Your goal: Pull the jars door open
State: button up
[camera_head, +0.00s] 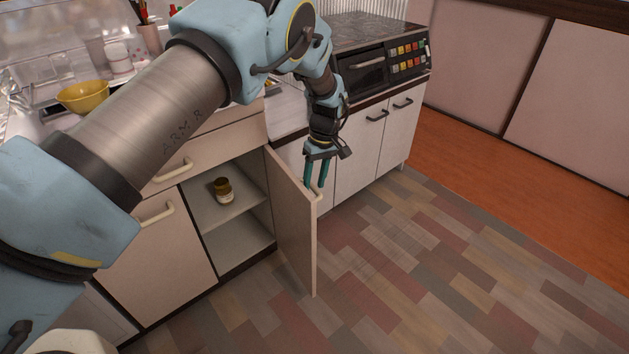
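The jars door (296,225) is a pale cabinet door that stands swung open to the right of its cupboard. A jar with a brown lid (223,190) stands on the upper shelf (232,208) inside. My gripper (317,190) points down at the top outer corner of the door, close to its handle (318,197). Its two teal fingers show with a small gap between them. I cannot tell whether they touch or grip the handle.
A closed cabinet door (160,255) is left of the open cupboard, with a drawer (205,152) above. A yellow bowl (83,96) sits on the counter. A stove (375,65) stands at the back right. The patchwork floor (430,270) in front is clear.

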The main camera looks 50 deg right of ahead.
notch_tip(320, 180, up, 11)
jog(key=d, duration=0.2)
jog(key=shift+s+f+b, duration=0.2)
jog(key=shift+s+b, duration=0.05)
jog(key=shift+b, duration=0.05)
dwell(0.6)
jog(key=w+a+r+h, duration=0.1)
jog(key=w+a+r, duration=0.2)
jog(key=w+a, duration=0.5)
jog(key=w+a+r+n, duration=0.1)
jog(key=w+a+r, duration=0.3)
jog(key=a, duration=0.7)
jog(key=w+a+r+h, duration=0.1)
jog(key=w+a+r, duration=0.1)
jog(key=w+a, duration=0.65)
jog(key=s+a+r, duration=0.1)
jog(key=s+a, duration=0.3)
jog(key=a, duration=0.6)
jog(key=s+a+r+n+t, duration=0.1)
jog(key=s+a, duration=0.2)
jog(key=a, duration=0.7)
jog(key=s+a+r, duration=0.1)
jog(key=s+a, duration=0.3)
jog(key=a, duration=0.6)
notch_tip(320, 180, up, 12)
jog(key=p, duration=1.3)
jog(key=shift+a+r, duration=0.2)
jog(key=shift+r, duration=0.05)
